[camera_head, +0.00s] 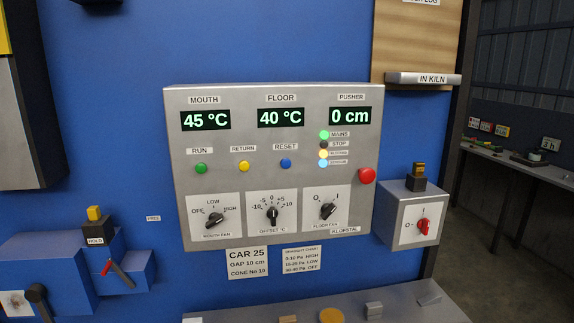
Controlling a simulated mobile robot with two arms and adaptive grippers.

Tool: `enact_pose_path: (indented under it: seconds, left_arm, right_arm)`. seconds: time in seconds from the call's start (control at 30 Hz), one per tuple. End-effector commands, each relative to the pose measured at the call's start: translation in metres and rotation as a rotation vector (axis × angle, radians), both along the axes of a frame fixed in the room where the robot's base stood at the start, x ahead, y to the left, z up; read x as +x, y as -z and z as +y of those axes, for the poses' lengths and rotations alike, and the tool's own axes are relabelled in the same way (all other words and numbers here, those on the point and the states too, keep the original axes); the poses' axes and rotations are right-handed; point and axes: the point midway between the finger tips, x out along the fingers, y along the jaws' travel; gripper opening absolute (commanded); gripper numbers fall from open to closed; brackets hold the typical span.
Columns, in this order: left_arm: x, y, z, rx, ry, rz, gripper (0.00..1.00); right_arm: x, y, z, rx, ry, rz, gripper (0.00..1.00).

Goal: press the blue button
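The blue button (286,163) is on a grey control panel (240,180) fixed to a blue wall. It sits below the label RESET (286,147). A yellow button (243,166) labelled RETURN and a green button (201,168) labelled RUN are to its left. A large red button (367,176) is at the panel's right edge. Nothing covers the blue button. Neither of my grippers is in view.
Three dials sit below the buttons. A grey box with a red switch (423,226) juts out at the right, and a blue box with a red lever (117,272) at the lower left. A grey shelf (400,312) holding small blocks runs below. The space before the panel looks clear.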

Motion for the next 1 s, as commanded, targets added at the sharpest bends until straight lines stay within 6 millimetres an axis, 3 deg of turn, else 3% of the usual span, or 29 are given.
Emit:
enact_pose_path:
  seconds: [0.9, 1.0]
  left_arm:
    - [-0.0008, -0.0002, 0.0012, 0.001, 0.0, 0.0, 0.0]
    - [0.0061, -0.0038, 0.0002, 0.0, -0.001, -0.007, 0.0]
  right_arm:
    - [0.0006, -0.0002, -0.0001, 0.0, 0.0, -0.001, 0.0]
    - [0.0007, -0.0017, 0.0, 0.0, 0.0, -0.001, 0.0]
